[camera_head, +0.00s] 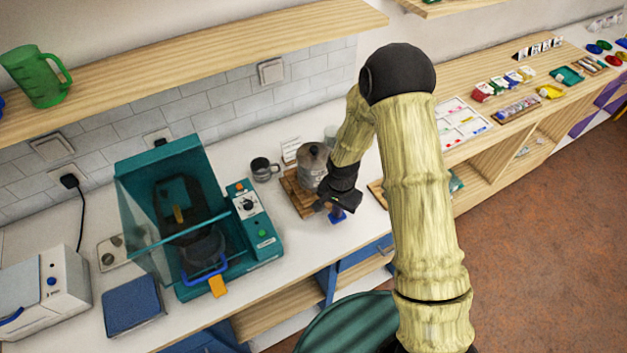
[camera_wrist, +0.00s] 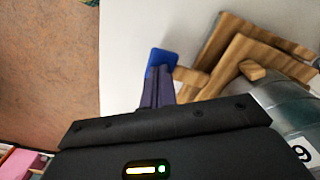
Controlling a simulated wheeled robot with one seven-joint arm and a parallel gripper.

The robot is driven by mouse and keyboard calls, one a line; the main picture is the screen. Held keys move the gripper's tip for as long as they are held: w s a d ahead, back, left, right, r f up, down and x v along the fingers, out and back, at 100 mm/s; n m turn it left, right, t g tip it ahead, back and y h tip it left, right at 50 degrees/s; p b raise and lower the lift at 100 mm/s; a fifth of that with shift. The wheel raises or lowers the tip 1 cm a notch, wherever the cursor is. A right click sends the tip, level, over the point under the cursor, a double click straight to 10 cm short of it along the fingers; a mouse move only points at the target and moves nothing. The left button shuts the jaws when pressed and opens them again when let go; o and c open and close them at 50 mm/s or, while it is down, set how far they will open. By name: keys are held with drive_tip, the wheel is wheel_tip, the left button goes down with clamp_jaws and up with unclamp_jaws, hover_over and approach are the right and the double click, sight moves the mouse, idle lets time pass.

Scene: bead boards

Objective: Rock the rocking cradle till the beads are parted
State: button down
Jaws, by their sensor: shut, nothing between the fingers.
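The rocking cradle is a brown wooden frame (camera_head: 298,196) on the white counter, bearing a grey drum-like vessel (camera_head: 313,165). The wooden frame also shows in the wrist view (camera_wrist: 232,45), with the grey vessel (camera_wrist: 284,100) and its label "9" at the right. A blue tab (camera_head: 338,216) sits at the end of a short wooden bar at the front; it shows in the wrist view too (camera_wrist: 161,58). My gripper (camera_head: 329,207) is shut and empty, its dark fingers (camera_wrist: 159,75) right at the blue tab. I cannot tell if they touch it. No beads are visible.
A teal machine with a raised clear lid (camera_head: 160,190) stands to the left. A small dark mug (camera_head: 264,169) and a white card (camera_head: 291,149) are behind the cradle. The counter's front edge is close to the blue tab. A wooden shelf (camera_head: 200,50) runs above.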

drive_tip(key=shift+r+p, duration=0.5)
drive_tip(key=shift+r, duration=0.5)
drive_tip(key=shift+f, duration=0.15)
drive_tip(key=shift+f+b, duration=1.85)
drive_tip(key=shift+f, duration=0.25)
drive_tip(key=shift+r+p, duration=1.55)
drive_tip(key=shift+r, duration=0.7)
drive_tip(key=shift+f, duration=0.15)
